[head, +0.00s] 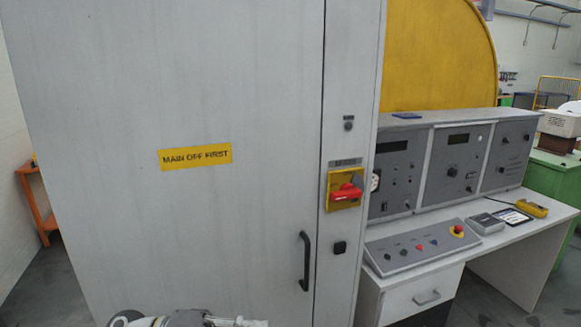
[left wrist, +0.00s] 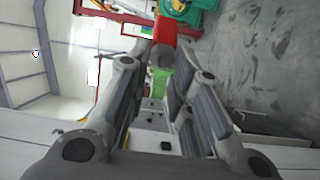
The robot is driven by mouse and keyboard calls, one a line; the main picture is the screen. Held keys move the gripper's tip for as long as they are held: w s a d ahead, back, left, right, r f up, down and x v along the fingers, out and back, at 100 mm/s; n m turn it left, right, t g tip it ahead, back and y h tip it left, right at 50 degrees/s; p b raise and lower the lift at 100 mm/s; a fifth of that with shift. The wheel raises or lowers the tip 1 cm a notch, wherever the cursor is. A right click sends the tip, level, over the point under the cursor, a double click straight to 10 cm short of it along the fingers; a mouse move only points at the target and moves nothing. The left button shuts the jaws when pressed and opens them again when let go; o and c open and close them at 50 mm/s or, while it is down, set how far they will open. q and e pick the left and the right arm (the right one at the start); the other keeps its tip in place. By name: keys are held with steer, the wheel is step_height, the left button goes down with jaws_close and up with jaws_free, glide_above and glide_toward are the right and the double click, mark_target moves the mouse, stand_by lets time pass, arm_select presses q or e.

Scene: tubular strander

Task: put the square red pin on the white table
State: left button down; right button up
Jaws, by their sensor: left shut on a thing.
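A red block-like piece (left wrist: 164,30), which looks like the square red pin, is at the far end of my left gripper (left wrist: 160,52) in the left wrist view. The fingers are shut on it, and the fingertips hide its lower part. In the head view the pin does not show; only a grey and white part of my own arm shows at the bottom edge. A white table (head: 510,223) stands at the right in the head view, beside the grey cabinet. My right gripper is in neither view.
A tall grey cabinet (head: 240,80) with a red switch handle (head: 346,193) and a black door handle (head: 305,262) fills the left and middle. The table carries instrument boxes (head: 455,165), a control panel (head: 420,247) and a yellow device (head: 531,208). Its front right has bare room.

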arm_select(q)
steer(key=s+a+f+n+t+y, duration=0.25)
steer(key=f+n+t, duration=0.4)
steer(key=t, duration=0.45)
steer(key=s+a+n+t+y, duration=0.75)
steer(key=a+n+y, duration=0.35)
steer(key=y, duration=0.5)
arm_select(e)
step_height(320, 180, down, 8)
steer(key=b, duration=0.7)
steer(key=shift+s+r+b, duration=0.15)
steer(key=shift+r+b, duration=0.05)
steer(key=shift+b, duration=0.15)
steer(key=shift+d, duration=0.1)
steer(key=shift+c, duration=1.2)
arm_select(q)
step_height(320, 180, down, 8)
steer(key=shift+w+d+r+n, duration=0.15)
steer(key=shift+d+r+n, duration=0.1)
steer(key=shift+d+n, duration=0.15)
